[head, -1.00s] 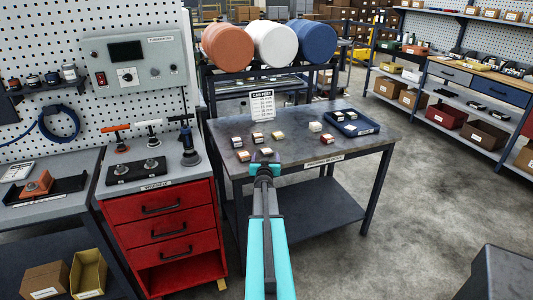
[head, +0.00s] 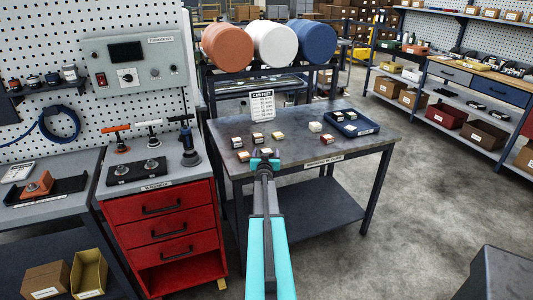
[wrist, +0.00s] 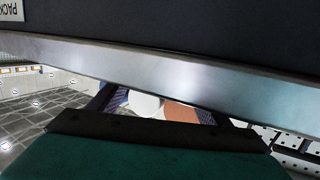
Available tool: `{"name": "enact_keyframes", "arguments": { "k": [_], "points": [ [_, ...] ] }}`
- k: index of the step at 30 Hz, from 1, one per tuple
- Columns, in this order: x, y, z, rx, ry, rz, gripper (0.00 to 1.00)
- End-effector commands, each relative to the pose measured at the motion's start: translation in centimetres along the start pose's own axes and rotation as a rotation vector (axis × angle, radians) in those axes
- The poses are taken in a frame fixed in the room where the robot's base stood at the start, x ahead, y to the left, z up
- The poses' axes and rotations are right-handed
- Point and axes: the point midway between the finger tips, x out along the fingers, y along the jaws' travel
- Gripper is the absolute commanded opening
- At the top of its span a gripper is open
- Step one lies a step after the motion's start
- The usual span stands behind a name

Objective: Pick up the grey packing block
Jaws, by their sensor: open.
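Several small labelled blocks stand on the dark worktable (head: 222,167) in the head view. They include cream blocks (head: 277,136) and brown or red ones (head: 243,156). I cannot tell for sure which one is the grey packing block. My gripper (head: 264,156) is open and empty at the table's front edge, pointing away from me. A small block just beyond it is partly hidden by the jaws. In the wrist view, the table's edge (wrist: 150,78) crosses close in front, and no block shows there.
A blue tray (head: 374,127) with small dark blocks sits at the table's right. A white sign (head: 262,107) stands at its back. Orange, white and blue drums (head: 273,44) lie behind. A red drawer cabinet (head: 162,212) stands left.

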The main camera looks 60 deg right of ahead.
Motion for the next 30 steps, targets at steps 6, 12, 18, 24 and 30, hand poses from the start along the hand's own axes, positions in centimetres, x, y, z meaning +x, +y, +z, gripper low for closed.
{"name": "enact_keyframes", "arguments": {
  "k": [6,12,18,24,30],
  "points": [
    [0.18,0.00,-0.01,0.000,0.000,0.000,0.71],
    [0.17,-0.03,-0.01,0.000,0.000,0.000,0.71],
    [0.17,-0.04,0.00,0.000,0.000,-0.001,0.71],
    [0.17,-0.06,0.00,0.000,0.000,-0.001,0.39],
    [0.17,-0.07,-0.02,0.000,0.000,-0.001,0.18]
  ]
}}
